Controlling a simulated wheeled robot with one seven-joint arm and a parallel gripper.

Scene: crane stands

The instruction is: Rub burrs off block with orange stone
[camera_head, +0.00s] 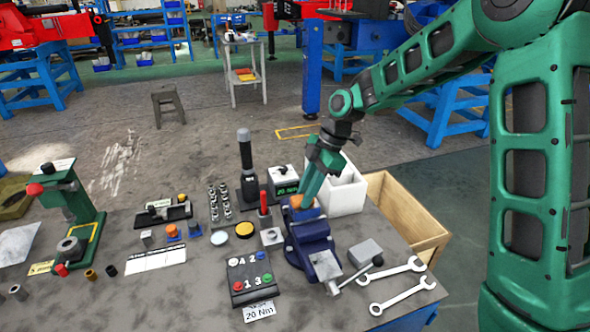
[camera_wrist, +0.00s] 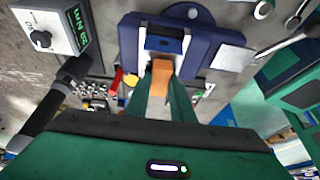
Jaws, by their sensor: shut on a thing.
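The orange stone (camera_head: 297,202) is between the fingertips of my gripper (camera_head: 305,196), at the blue vise (camera_head: 308,236) on the bench. In the wrist view the green fingers of my gripper (camera_wrist: 160,88) are shut on the stone (camera_wrist: 161,70), and its far end points at the vise jaws. The vise (camera_wrist: 215,48) shows there from above, with a dark piece (camera_wrist: 164,44) between its pale jaws that looks like the block. Whether the stone touches the block cannot be told. Burrs are too small to make out. In the head view the block is hidden by the gripper and vise.
A white bin (camera_head: 346,190) stands right behind the vise. A grey box (camera_head: 365,252) and wrenches (camera_head: 402,292) lie to its right. A black tool with a tall handle (camera_head: 245,165) and a red-handled tool (camera_head: 265,215) stand left.

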